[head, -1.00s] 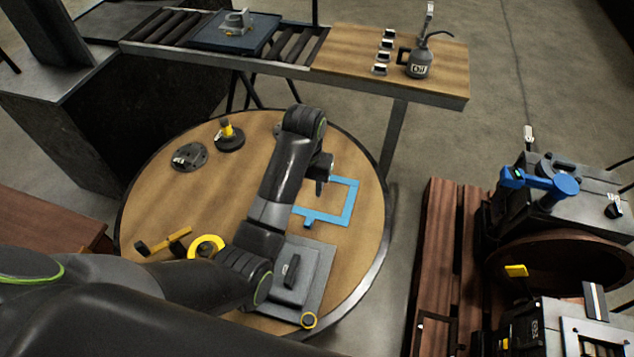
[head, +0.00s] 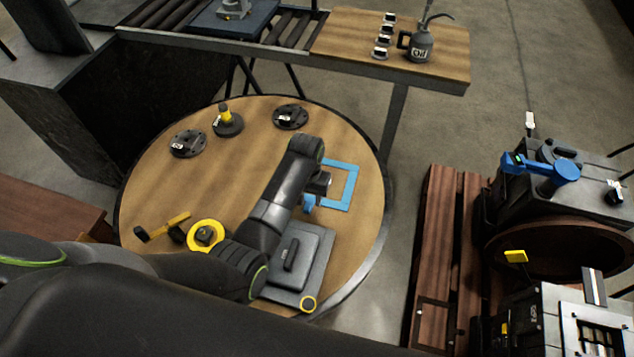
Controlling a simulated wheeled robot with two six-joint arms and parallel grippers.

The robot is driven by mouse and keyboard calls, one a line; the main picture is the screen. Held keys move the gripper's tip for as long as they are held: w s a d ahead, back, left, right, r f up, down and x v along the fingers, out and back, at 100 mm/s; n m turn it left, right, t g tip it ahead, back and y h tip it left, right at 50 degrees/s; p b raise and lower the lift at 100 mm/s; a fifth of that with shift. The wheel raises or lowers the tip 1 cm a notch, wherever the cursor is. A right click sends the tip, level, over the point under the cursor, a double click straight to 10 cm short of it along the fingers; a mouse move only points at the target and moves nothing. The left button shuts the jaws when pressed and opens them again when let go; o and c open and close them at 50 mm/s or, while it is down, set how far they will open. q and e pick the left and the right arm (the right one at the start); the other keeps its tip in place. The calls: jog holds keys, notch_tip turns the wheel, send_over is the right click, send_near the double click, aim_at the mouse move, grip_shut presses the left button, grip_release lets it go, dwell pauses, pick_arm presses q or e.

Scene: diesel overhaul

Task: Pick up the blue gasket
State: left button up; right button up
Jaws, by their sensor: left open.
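The blue gasket (head: 350,187) is a thin rectangular frame with a small tab. It lies flat on the right side of the round wooden table (head: 362,232). My left arm reaches over the table from the lower left. My left gripper (head: 312,199) is at the gasket's left, tab side, pointing down. Its fingers are small and partly hidden by the wrist, and the arm covers part of the gasket's left side. The gripper is open, and I cannot tell if it touches the gasket. My right gripper is not in view.
A grey plate with a handle (head: 312,262) lies in front of the gasket. A yellow ring (head: 207,234), a yellow-handled tool (head: 165,227) and dark flanges (head: 188,143) share the table. An oil can (head: 421,44) stands on the back bench. Machinery (head: 550,200) stands at right.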

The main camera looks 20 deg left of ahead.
aim_at(308, 205)
pick_arm(q)
jog(key=shift+w+a+f, duration=0.1)
jog(key=shift+w+f, duration=0.05)
jog(key=shift+f, duration=1)
jog(key=shift+w+a+f, duration=0.1)
jog(key=shift+f, duration=1)
grip_shut()
